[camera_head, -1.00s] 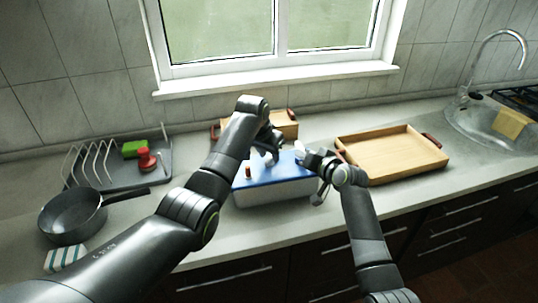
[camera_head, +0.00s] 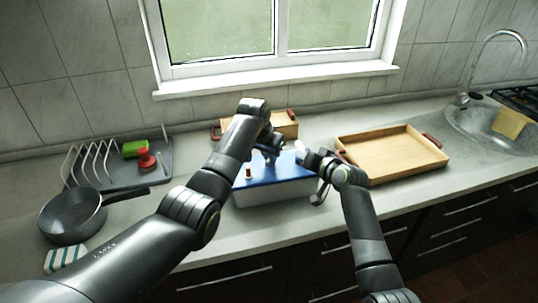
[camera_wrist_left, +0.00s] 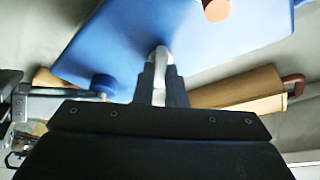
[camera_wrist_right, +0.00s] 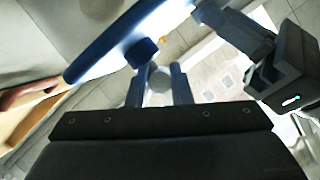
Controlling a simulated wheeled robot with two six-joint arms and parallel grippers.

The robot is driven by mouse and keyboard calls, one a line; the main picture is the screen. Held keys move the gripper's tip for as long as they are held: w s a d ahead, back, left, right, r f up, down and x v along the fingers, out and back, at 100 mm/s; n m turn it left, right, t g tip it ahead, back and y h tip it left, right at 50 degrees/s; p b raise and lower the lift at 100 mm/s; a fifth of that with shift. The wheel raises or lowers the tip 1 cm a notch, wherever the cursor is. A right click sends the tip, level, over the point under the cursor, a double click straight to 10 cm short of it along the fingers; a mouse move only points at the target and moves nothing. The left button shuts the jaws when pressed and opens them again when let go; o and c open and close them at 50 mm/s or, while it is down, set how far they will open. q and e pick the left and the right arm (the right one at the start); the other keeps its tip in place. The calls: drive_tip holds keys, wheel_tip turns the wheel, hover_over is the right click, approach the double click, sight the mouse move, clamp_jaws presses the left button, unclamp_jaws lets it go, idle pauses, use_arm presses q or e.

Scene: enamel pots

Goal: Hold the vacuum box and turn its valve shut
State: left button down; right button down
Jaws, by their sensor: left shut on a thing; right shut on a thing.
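The vacuum box (camera_head: 270,194) stands on the counter, with a pale see-through body and a blue lid (camera_head: 268,176). An orange-brown knob (camera_head: 249,173) sits near the lid's left end, and it also shows in the left wrist view (camera_wrist_left: 216,9). My left gripper (camera_wrist_left: 160,72) is shut on a grey upright part of the lid. My right gripper (camera_wrist_right: 160,85) is at the box's right end, shut on a round whitish piece (camera_wrist_right: 159,78), apparently the valve, beside a blue block (camera_wrist_right: 141,53) at the lid's edge. My arms partly hide the lid, and I cannot tell the valve's angle.
A wooden tray (camera_head: 432,158) stands to the right of the box and another wooden piece (camera_head: 287,127) behind it. A dish rack (camera_head: 108,180), a pan (camera_head: 72,214) and a striped cloth (camera_head: 65,257) are at left. The sink (camera_head: 470,130) is far right.

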use_arm(q)
drive_tip(key=shift+n, duration=0.3)
drive_tip(key=n+y, duration=0.1)
drive_tip(key=n, duration=0.2)
drive_tip(key=shift+d+n+y, duration=0.15)
drive_tip(key=shift+n+y, duration=0.95)
drive_tip(key=shift+n, duration=1.5)
drive_tip(key=c, duration=1.5)
unclamp_jaws()
